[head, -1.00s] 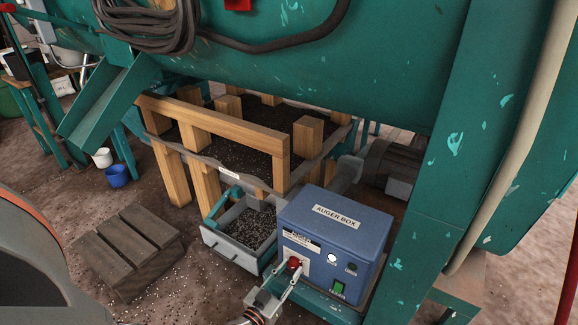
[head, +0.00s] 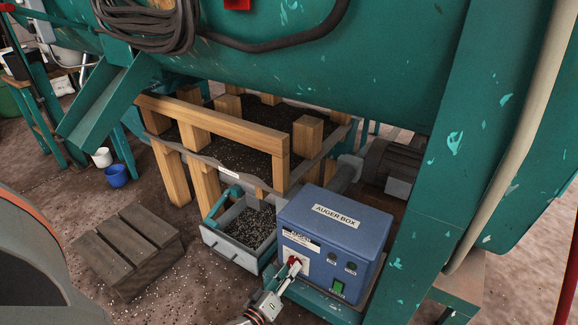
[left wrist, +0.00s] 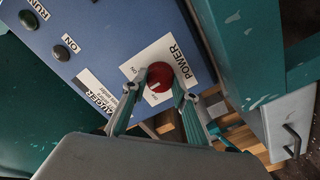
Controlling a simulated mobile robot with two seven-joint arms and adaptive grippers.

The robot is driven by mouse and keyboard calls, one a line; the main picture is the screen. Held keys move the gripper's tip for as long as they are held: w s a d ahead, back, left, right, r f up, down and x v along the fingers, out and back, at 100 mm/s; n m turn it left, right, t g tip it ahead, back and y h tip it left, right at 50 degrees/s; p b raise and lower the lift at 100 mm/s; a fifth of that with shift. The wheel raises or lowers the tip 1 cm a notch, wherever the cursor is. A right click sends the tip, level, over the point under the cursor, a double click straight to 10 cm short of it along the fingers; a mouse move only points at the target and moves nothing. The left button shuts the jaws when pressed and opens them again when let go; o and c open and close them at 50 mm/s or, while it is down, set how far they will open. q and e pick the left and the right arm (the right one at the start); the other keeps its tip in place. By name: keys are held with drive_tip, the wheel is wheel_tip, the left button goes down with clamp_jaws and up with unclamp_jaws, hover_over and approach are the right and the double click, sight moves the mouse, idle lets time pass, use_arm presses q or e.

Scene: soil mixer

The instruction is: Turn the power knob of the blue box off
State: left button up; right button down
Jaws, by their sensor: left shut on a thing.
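The blue box (head: 335,235), labelled "AUGER BOX", stands on a teal ledge. Its red power knob (head: 295,263) sits on a white plate on the front face, and also shows in the left wrist view (left wrist: 160,75) beside the word "POWER". My left gripper (head: 292,268) is shut on the knob, with one finger on each side of it in the left wrist view (left wrist: 157,92). A pale mark shows on the knob's face. The lamp (head: 332,259) on the box front looks dark. My right gripper is in neither view.
A grey drawer (head: 232,248) of dark soil is left of the box. A wooden step (head: 128,250) stands on the floor at left. The teal mixer frame (head: 437,200) rises close on the right.

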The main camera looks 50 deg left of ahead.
use_arm(q)
drive_tip(key=n, duration=0.4)
drive_tip(key=shift+d+n, duration=0.1)
drive_tip(key=shift+n, duration=0.2)
drive_tip(key=n, duration=0.4)
idle(0.5)
drive_tip(key=o, duration=1.1)
drive_tip(key=v, duration=1.2)
drive_tip(key=shift+r, duration=0.1)
